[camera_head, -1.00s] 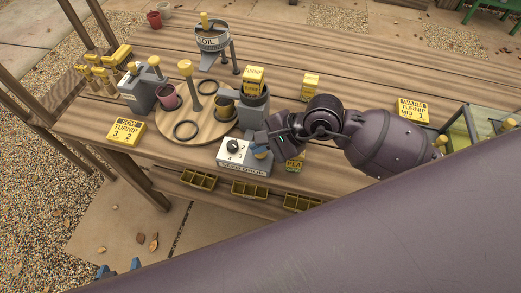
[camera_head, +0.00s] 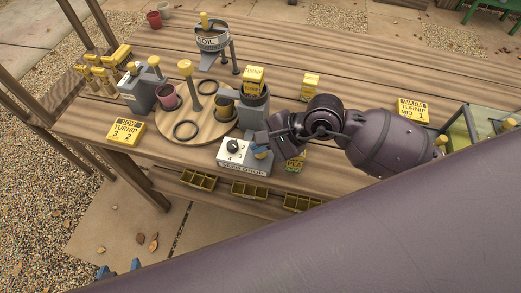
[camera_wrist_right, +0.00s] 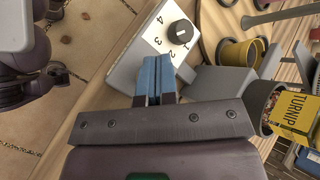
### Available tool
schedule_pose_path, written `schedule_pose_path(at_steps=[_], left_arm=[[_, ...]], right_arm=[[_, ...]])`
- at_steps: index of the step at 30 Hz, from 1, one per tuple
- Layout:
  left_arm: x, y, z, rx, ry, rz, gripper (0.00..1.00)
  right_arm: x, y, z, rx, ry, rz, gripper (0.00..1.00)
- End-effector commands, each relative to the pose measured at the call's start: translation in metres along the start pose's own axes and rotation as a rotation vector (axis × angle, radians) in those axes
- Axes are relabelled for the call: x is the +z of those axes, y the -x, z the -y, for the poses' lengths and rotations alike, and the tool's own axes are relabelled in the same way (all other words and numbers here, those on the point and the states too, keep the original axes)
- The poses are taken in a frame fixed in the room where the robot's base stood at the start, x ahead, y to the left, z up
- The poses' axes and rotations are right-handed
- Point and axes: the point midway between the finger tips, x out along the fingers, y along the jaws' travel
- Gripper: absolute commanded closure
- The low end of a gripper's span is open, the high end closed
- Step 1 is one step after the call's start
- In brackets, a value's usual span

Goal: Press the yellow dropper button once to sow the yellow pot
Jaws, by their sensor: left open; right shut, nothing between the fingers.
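The grey seed drop box (camera_head: 232,168) has a white top with a black dial (camera_head: 234,147); the dial also shows in the wrist view (camera_wrist_right: 180,32). My right gripper (camera_head: 262,152) is shut and empty, its blue fingertips (camera_wrist_right: 155,76) over the right part of the box top. I see no yellow button; the fingers may hide it, and I cannot tell whether they touch the box. The yellow pot (camera_wrist_right: 240,52) stands behind the box, on the round wooden turntable (camera_head: 205,131) in the head view. My left gripper (camera_head: 118,268) is open at the lower left, away from the table.
A dark hopper (camera_head: 255,106) with a yellow turnip packet (camera_head: 253,79) stands behind the box. A red pot (camera_head: 168,97) and a yellow-topped post (camera_head: 190,85) stand at the turntable. The soil hopper (camera_head: 211,40) is at the back. Yellow bins (camera_head: 249,190) sit below the front edge.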

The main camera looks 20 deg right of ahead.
Motion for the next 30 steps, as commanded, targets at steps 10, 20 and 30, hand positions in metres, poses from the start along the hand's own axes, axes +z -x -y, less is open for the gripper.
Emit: schedule_pose_path(at_steps=[10, 20, 30], left_arm=[[0.001, 0.000, 0.000, 0.000, 0.000, 0.001, 0.32], [-0.013, 0.004, 0.001, -0.002, 0.000, -0.016, 0.32], [-0.039, 0.014, 0.004, -0.004, 0.001, -0.047, 0.32]], right_arm=[[-0.013, -0.006, -0.021, 0.047, -0.026, -0.018, 1.00], [-0.006, 0.005, -0.012, 0.043, -0.021, -0.020, 1.00], [0.012, 0.026, 0.009, 0.031, -0.019, -0.014, 1.00]])
